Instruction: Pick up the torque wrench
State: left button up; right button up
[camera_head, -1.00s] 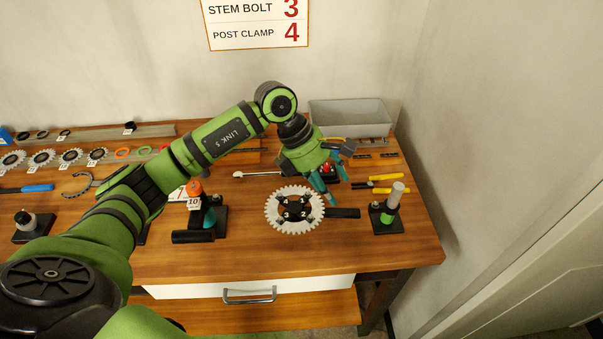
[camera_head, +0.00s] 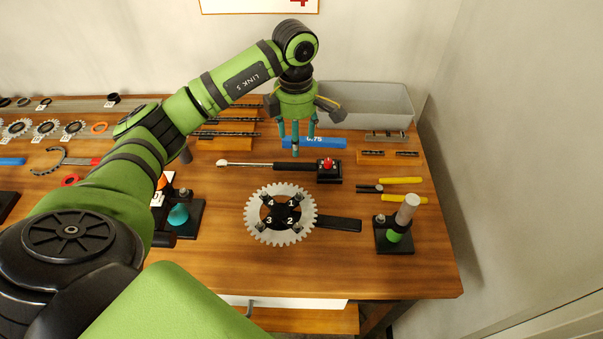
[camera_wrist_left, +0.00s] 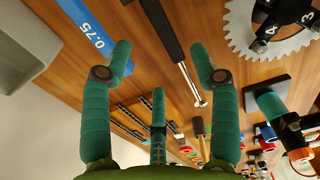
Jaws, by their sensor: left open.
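The torque wrench (camera_head: 290,166) lies flat on the wooden workbench, with a silver head and shaft at the left and a black handle at the right. My left gripper (camera_head: 296,142) points down just behind the black handle in the head view, its teal fingers spread and empty. In the left wrist view, the wrench (camera_wrist_left: 172,48) runs between the two spread outer fingers of my left gripper (camera_wrist_left: 160,75), with its silver head near the right finger. I cannot tell the exact height of the fingers above the bench. My right gripper is not in view.
A small black block with a red knob (camera_head: 328,167) stands by the handle end. A blue 0.75 strip (camera_head: 330,143) lies behind. A toothed chainring (camera_head: 258,230) is in front. A grey bin (camera_head: 385,108) is at the back, and yellow-handled pliers (camera_head: 400,182) lie to the right.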

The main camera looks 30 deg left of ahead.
aim_at(297, 163)
pick_arm(q)
jog(key=shift+s+f, duration=0.2)
jog(key=shift+f, duration=0.65)
jog(key=shift+w+f, duration=0.1)
jog(key=shift+f, duration=0.25)
notch_tip(297, 163, down, 3)
jog(key=p, duration=0.2)
jog(key=shift+p, duration=0.4)
notch_tip(297, 163, down, 2)
jog(key=shift+f+p, duration=0.15)
jog(key=shift+p, duration=0.2)
jog(key=shift+f, duration=0.35)
jog(key=shift+w+f, duration=0.1)
jog(key=shift+c, duration=0.8)
grip_shut()
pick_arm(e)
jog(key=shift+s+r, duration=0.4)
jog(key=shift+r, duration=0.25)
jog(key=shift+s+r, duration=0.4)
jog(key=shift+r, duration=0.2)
